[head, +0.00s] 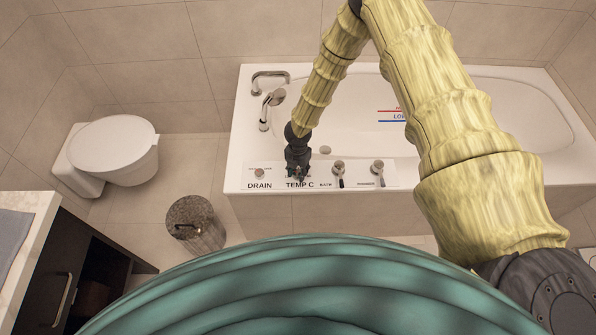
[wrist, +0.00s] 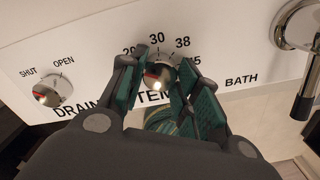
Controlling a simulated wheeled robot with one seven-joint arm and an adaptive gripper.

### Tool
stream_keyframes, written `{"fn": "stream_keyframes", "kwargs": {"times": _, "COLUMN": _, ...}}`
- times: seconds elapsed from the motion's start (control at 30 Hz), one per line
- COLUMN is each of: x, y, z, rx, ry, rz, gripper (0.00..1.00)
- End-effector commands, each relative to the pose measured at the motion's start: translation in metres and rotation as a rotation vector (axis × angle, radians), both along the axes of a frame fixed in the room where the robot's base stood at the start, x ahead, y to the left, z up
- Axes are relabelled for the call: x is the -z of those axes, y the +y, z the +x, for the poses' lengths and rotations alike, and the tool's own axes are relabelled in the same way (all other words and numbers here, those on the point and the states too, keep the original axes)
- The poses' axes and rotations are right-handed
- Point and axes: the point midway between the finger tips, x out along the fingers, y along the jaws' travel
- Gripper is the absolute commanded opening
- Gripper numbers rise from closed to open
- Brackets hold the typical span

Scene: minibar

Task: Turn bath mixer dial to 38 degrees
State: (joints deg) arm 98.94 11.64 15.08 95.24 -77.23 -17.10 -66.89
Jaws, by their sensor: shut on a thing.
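The bath mixer dial (wrist: 158,75) is a small silver knob above the partly covered "TEMP C" label. Numbers 30 and 38 show above it; the one at left is partly covered, and only a 5 of the one at right shows. Its red mark lies on the left part of the face; the exact reading is hard to tell. My gripper (wrist: 160,86) has its green-padded fingers on either side of the dial, shut on it. In the head view my gripper (head: 298,166) is at the bath's front panel and hides most of the dial.
The drain knob (wrist: 52,90) with SHUT and OPEN marks is left of the dial. A chrome lever handle (wrist: 302,60) is to the right, near the BATH label. The bathtub (head: 238,140), toilet (head: 115,150) and a round bin (head: 195,222) stand around.

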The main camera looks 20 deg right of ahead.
Motion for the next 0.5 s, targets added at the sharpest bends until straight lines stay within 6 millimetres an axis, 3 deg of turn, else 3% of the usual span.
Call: {"fn": "stream_keyframes", "kwargs": {"times": 0.5, "x": 0.0024, "y": -0.0003, "z": 0.0014, "rx": 0.413, "ry": -0.002, "rz": -0.001, "gripper": 0.08}}
